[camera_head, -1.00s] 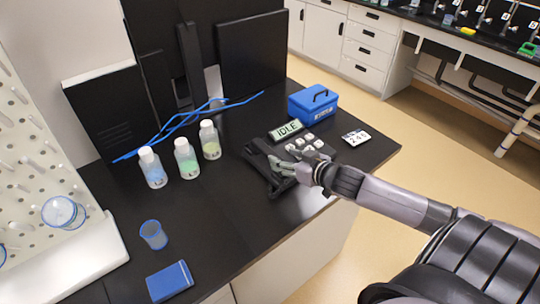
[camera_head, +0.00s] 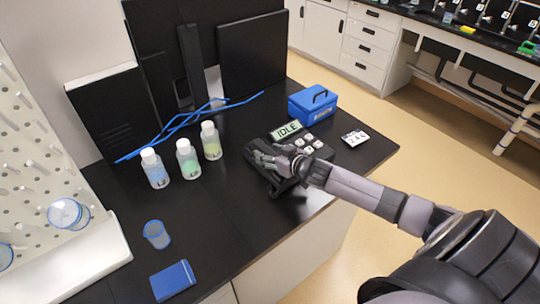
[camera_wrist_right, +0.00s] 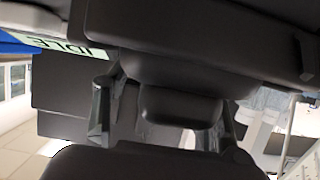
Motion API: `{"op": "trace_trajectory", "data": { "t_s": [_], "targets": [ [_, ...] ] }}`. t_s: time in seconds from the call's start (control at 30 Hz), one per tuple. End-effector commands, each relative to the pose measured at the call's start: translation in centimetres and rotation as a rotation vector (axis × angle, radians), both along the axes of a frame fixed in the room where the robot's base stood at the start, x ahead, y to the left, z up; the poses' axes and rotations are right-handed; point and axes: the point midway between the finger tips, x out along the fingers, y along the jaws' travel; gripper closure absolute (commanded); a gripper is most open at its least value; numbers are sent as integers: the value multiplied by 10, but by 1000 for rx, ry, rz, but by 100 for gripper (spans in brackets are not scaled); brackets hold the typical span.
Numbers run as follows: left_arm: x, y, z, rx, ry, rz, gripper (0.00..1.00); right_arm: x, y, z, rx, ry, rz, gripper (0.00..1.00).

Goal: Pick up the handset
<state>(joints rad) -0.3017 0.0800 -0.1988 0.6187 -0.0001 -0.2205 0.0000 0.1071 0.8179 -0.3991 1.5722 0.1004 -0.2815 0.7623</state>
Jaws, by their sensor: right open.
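The black handset (camera_head: 278,187) lies along the left side of a dark desk phone (camera_head: 318,153), near the table's front edge. The phone's display (camera_head: 287,130) reads IDLE and also shows upside down in the wrist view (camera_wrist_right: 60,44). My right gripper (camera_head: 261,159) is open over the handset's middle and hides part of it. In the wrist view its fingers (camera_wrist_right: 165,118) stand on either side of a dark block; whether they touch it I cannot tell. My left gripper is not in view.
Several capped bottles (camera_head: 188,158) stand left of the phone. A blue box (camera_head: 313,104) is behind it, a small card (camera_head: 355,138) to its right. A blue cup (camera_head: 157,235) and blue case (camera_head: 172,281) are front left. The black table (camera_head: 222,220) is bare between.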

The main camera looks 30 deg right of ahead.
Motion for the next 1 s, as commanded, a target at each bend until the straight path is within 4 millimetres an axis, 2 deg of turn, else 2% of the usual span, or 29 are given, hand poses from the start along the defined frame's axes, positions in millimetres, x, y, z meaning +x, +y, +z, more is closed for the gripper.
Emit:
{"op": "trace_trajectory", "data": {
  "t_s": [0.2, 0.9, 1.0],
  "targets": [
    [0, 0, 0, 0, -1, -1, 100, 0, 0, -1, 0, 0, 1, 49],
    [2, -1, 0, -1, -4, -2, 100, 0, 0, 0, 0, 0, 0, 96],
    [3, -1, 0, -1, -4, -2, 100, 0, 0, 0, 0, 0, 0, 100]
  ]
}}
